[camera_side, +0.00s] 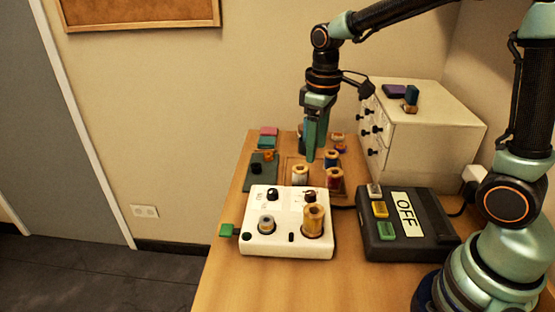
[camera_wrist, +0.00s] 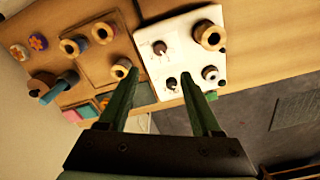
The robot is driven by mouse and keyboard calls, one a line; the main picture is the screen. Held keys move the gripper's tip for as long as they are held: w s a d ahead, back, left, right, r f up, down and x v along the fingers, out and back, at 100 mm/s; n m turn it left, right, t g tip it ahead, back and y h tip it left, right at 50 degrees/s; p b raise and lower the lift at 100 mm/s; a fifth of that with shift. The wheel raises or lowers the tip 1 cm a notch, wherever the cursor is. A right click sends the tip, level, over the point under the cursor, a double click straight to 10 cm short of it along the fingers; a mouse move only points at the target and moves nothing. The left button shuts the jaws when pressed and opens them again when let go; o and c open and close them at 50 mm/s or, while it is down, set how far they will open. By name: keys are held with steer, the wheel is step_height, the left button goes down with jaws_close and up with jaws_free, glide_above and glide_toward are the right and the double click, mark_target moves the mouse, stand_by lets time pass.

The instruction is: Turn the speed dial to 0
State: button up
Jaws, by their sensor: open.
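A white machine (camera_side: 258,243) stands on the table, with two small dark knobs on its rear part: a black knob (camera_side: 273,194) at left and a brownish knob (camera_side: 309,195) at right. I cannot read which is the speed dial. In the wrist view the white machine (camera_wrist: 190,58) shows the brownish knob (camera_wrist: 160,47) and the black knob (camera_wrist: 172,83). A gold thread spool (camera_side: 314,221) and a grey bobbin (camera_side: 267,224) stand on it. My gripper (camera_side: 311,154) is open and empty, pointing down above and behind the machine, apart from it.
Several thread spools, one being a yellow spool (camera_side: 300,174), stand behind the machine. A dark box (camera_side: 408,249) with an OFF label lies at right. A white drawer cabinet (camera_side: 430,135) stands at the back right. A green block (camera_side: 227,230) is at the table's left edge.

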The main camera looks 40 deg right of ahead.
mark_target(311, 193)
steer(key=f, duration=1.2)
steer(key=shift+w+f, duration=0.2)
steer(key=shift+f, duration=0.2)
steer(key=shift+c, duration=0.2)
jaws_close()
